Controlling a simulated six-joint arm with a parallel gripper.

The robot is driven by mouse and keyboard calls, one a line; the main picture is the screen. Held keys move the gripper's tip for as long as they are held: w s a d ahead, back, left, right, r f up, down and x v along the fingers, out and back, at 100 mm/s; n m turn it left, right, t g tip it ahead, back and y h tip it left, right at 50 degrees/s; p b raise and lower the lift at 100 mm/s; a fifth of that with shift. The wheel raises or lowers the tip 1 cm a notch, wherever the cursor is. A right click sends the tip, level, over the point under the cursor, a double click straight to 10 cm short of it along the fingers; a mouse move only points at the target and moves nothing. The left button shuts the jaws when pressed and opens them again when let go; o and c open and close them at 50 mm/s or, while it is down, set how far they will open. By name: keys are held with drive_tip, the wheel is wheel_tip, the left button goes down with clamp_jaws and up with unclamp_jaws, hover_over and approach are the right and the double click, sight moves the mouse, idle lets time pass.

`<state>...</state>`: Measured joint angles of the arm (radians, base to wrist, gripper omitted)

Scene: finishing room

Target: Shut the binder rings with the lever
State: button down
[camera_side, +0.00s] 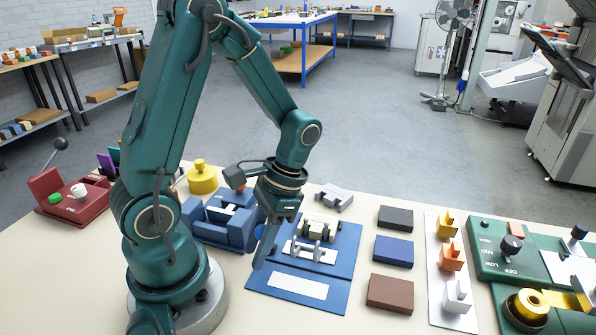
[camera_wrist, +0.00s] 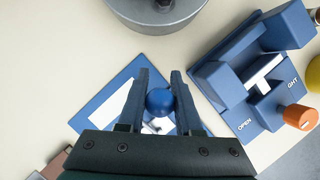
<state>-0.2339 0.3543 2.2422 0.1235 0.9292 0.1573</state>
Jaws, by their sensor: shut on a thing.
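The binder is an open blue board (camera_side: 338,272) lying flat on the bench, with a white label (camera_side: 298,286) near its front edge. Small metal ring parts (camera_side: 318,252) stand on its middle; whether the rings meet is too small to tell. My gripper (camera_side: 265,252) is over the left side of the binder, pointing down. In the wrist view, a round blue knob (camera_wrist: 160,102) sits between my two fingers (camera_wrist: 160,78), and I am shut on it. The lever under the knob is hidden, and part of the binder (camera_wrist: 92,118) is covered by my gripper.
A blue clamp fixture (camera_side: 208,232) with an orange knob (camera_side: 235,177) stands close on the left, and a yellow weight (camera_side: 202,180) behind it. Black (camera_side: 396,218), blue (camera_side: 394,251) and brown (camera_side: 390,293) blocks lie right. A green control panel (camera_side: 487,262) is further right.

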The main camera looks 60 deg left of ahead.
drive_tip(key=shift+w+r, duration=0.1)
drive_tip(key=shift+w, duration=0.05)
drive_tip(key=g+h, duration=0.1)
drive_tip(key=w+a+g+h, duration=0.1)
drive_tip(key=r+g+h, duration=0.1)
drive_tip(key=shift+w+a+m+g, duration=0.2)
drive_tip(key=shift+a+m+g, duration=0.05)
drive_tip(key=shift+m+g, duration=0.05)
drive_tip(key=shift+w+a+r+m+g+h, duration=0.1)
drive_tip(key=shift+w+a+m+g+h, duration=0.25)
drive_tip(key=shift+g+h, duration=0.55)
drive_tip(key=shift+w+a+r+m+g+h, duration=0.15)
drive_tip(key=shift+w+a+g+h, duration=0.3)
drive_tip(key=shift+g+h, duration=0.4)
drive_tip(key=shift+g, duration=0.25)
drive_tip(key=c, duration=0.6)
unclamp_jaws()
drive_tip(key=shift+a, duration=0.1)
drive_tip(key=shift+y, duration=0.25)
